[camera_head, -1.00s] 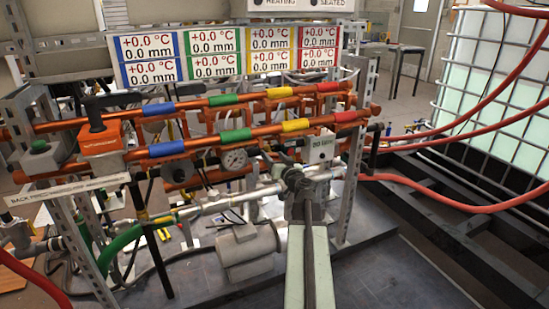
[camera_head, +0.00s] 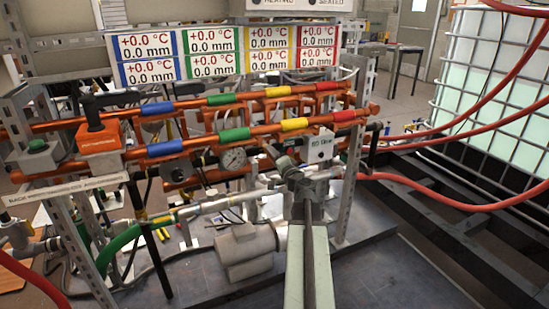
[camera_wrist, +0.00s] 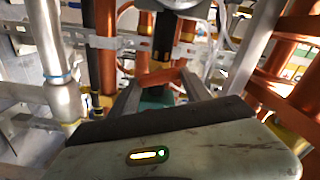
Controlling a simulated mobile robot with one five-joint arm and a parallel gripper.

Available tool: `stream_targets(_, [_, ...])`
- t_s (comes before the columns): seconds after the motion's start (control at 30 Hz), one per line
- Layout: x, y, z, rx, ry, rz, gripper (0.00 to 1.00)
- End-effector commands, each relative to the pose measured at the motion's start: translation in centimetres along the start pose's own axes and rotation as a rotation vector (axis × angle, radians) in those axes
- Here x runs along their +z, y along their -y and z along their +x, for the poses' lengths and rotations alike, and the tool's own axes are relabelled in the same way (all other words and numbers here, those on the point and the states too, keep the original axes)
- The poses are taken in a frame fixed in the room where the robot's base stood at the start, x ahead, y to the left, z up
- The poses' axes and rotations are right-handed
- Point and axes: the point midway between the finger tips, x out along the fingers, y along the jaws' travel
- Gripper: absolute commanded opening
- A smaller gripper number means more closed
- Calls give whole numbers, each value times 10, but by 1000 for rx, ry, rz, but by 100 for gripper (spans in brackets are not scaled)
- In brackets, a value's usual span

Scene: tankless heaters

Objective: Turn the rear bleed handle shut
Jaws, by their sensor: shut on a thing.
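The fingers are shut on this piece, which seems to be the bleed handle. Its full shape and its angle are hidden by the fingers and my gripper body.
Copper pipes with coloured bands (camera_head: 235,135) run across the rack behind my gripper. A grey motor (camera_head: 248,250) stands below. Red hoses (camera_head: 455,203) cross on the right.

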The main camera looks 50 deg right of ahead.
Motion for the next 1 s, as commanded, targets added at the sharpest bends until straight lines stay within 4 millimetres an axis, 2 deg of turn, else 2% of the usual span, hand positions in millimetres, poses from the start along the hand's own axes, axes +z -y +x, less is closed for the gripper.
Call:
stream_targets(0.2, [-1, -3, -2, 3, -4, 165, 16])
stream_targets(0.5, [-1, -3, -2, 3, -4, 313, 16])
stream_targets(1.0, [-1, -3, -1, 2, -4, 365, 16])
